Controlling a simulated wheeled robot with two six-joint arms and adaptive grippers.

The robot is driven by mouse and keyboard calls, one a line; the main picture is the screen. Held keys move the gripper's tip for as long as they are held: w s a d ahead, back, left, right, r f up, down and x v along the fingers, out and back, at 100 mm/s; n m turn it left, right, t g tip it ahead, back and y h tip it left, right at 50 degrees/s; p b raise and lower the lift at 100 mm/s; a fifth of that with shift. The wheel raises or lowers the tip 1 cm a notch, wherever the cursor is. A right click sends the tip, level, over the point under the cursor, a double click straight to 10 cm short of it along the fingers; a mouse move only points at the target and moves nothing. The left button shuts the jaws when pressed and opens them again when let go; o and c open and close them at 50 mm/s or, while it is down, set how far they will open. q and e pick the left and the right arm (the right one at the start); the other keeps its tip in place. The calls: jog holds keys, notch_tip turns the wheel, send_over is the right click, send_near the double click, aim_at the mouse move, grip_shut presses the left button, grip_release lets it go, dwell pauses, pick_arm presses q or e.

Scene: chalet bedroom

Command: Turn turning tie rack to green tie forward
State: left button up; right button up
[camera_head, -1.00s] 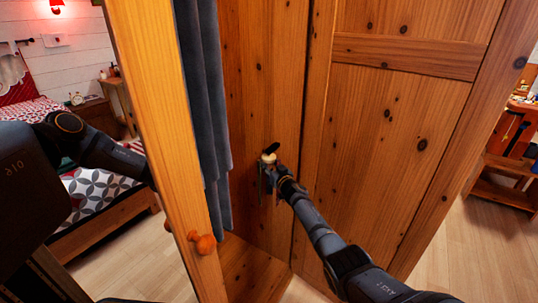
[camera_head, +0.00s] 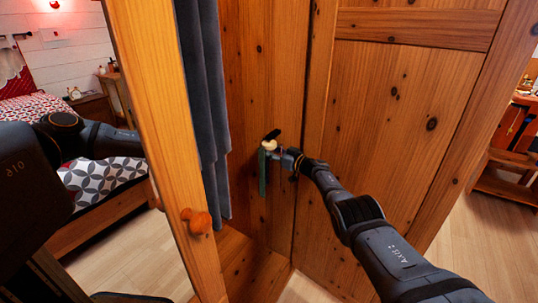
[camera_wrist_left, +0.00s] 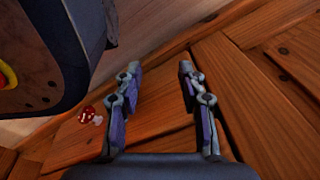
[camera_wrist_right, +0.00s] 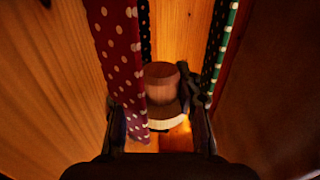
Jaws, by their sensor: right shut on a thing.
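The turning tie rack (camera_head: 269,146), with a cream disc, sits inside the wooden wardrobe, at the middle of the head view. The green tie (camera_head: 263,173) hangs from its left side there. In the right wrist view the rack's brown wooden hub (camera_wrist_right: 161,84) is ahead, with a dotted red tie (camera_wrist_right: 118,60) at left, a dark tie (camera_wrist_right: 145,28) behind and the white-dotted green tie (camera_wrist_right: 222,45) at right. My right gripper (camera_wrist_right: 158,128) is shut on the rack, a finger on each side. My left gripper (camera_wrist_left: 157,75) is open and empty; the head view hides it.
The wardrobe post (camera_head: 160,150) with an orange knob (camera_head: 198,220) stands between my arms. A grey garment (camera_head: 204,110) hangs left of the rack. The wardrobe door panel (camera_head: 400,130) is at right. A bed (camera_head: 100,185) is at left.

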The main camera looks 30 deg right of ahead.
jog(key=shift+f, duration=0.1)
jog(key=o, duration=1.2)
